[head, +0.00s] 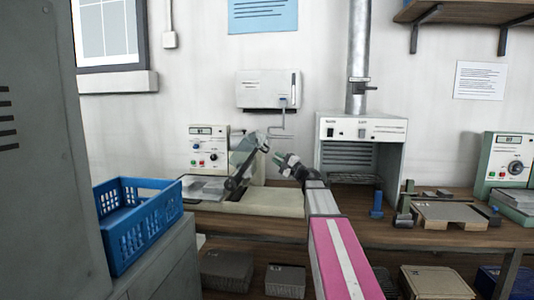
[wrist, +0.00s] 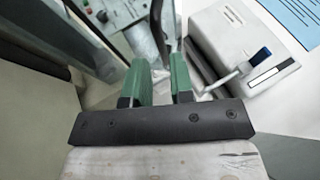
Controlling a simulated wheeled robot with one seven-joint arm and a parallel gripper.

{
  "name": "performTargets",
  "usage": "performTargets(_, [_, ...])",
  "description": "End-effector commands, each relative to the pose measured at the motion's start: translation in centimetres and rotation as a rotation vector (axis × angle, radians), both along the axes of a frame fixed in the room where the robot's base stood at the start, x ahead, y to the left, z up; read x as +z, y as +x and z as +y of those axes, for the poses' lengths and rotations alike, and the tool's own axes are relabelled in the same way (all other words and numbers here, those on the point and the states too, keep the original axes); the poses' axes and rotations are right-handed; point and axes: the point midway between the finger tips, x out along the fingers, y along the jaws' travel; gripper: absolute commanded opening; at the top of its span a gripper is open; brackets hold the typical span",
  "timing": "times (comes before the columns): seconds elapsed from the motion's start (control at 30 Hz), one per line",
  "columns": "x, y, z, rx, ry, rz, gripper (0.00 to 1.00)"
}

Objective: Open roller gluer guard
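The roller gluer (head: 270,202) stands on the bench at the left, with its control panel (head: 208,148) at the back. Its clear guard (head: 241,158), with a dark edge, stands tilted up over the machine bed. My gripper (head: 271,157) is just right of the guard's upper part. In the wrist view the green fingertips of my gripper (wrist: 161,78) are apart, with a narrow gap between them. The guard (wrist: 140,42) and a dark bar lie just beyond the fingers there. I cannot tell whether the fingers touch the guard.
A white wall box (head: 268,89) with a blue-tipped lever hangs above the gluer. A vented hood cabinet (head: 361,130) stands to the right. A blue crate (head: 140,232) sits on a grey cabinet at the left. Another green panel machine (head: 506,160) is far right.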

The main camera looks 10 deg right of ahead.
Motion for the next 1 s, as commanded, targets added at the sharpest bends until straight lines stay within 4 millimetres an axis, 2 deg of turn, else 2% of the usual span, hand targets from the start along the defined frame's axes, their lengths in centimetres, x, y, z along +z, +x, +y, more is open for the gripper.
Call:
performTargets(0.1, [0.8, 1.6, 1.5, 0.001, 0.000, 0.000, 0.22])
performTargets(0.3, [1.8, 3.3, 3.3, 0.000, 0.000, 0.000, 0.22])
performTargets(0.5, [2.3, 3.9, 4.2, 0.000, 0.000, 0.000, 0.22])
performTargets(0.77, [2.3, 4.0, 4.3, 0.000, -0.001, 0.001, 0.22])
performTargets(0.8, [2.3, 4.0, 4.3, 0.000, -0.001, 0.001, 0.19])
performTargets(0.87, [2.3, 4.0, 4.3, 0.000, -0.001, 0.001, 0.00])
performTargets(1.0, [2.3, 4.0, 4.3, 0.000, -0.001, 0.001, 0.00])
